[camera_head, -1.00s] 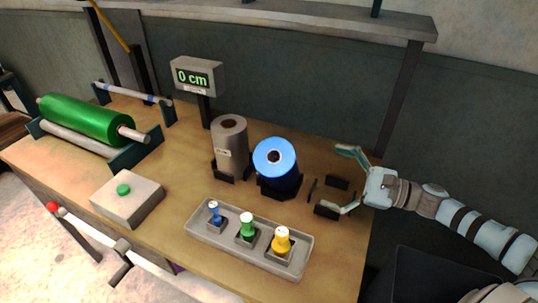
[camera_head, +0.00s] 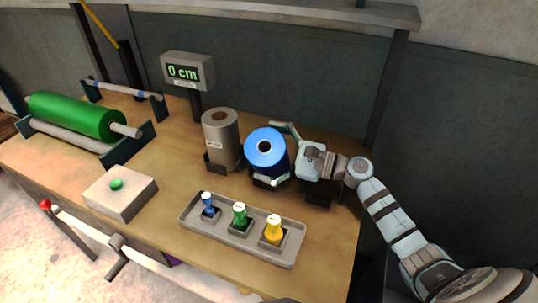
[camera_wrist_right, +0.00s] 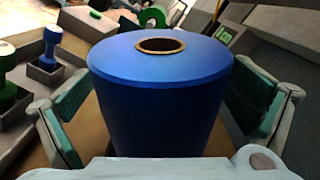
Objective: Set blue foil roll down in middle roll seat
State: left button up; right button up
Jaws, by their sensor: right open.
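The blue foil roll (camera_head: 266,150) stands upright at the middle roll seat (camera_head: 266,184), to the right of the grey roll (camera_head: 221,139). The roll hides most of that seat. In the right wrist view the roll (camera_wrist_right: 160,100) fills the middle, its round core hole on top. My right gripper (camera_head: 279,154) is open, one finger on each side of the blue roll. In the wrist view gaps show between the finger pads and the roll's upper part; contact lower down is hard to tell. My left gripper is not in view.
A tray (camera_head: 190,219) with blue, green and yellow stamps lies in front of the rolls. A display reading 0 cm (camera_head: 187,71) stands behind. A green roll (camera_head: 75,116) on a rack and a button box (camera_head: 120,192) are at left. Another seat (camera_head: 318,197) lies under my right wrist.

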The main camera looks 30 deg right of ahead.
jog(key=shift+d, duration=0.1)
jog(key=c, duration=1.9)
notch_tip(320, 180, up, 19)
jog(key=p, duration=0.3)
jog(key=w+d+f+m+h, duration=0.1)
jog(key=f+m, duration=0.1)
jog(key=f, duration=0.1)
jog(key=w+d+f+m+t+h+p, duration=0.1)
jog(key=f+m, duration=0.1)
jog(key=m, duration=0.1)
jog(key=w+d+f+m+p, duration=0.1)
jog(key=w+f+m, duration=0.1)
jog(key=f+m, duration=0.1)
jog(key=shift+w+d+f+t+h, duration=0.1)
jog(key=shift+d+f+t+h, duration=0.2)
jog(key=shift+d+h, duration=0.1)
jog(key=shift+a, duration=0.1)
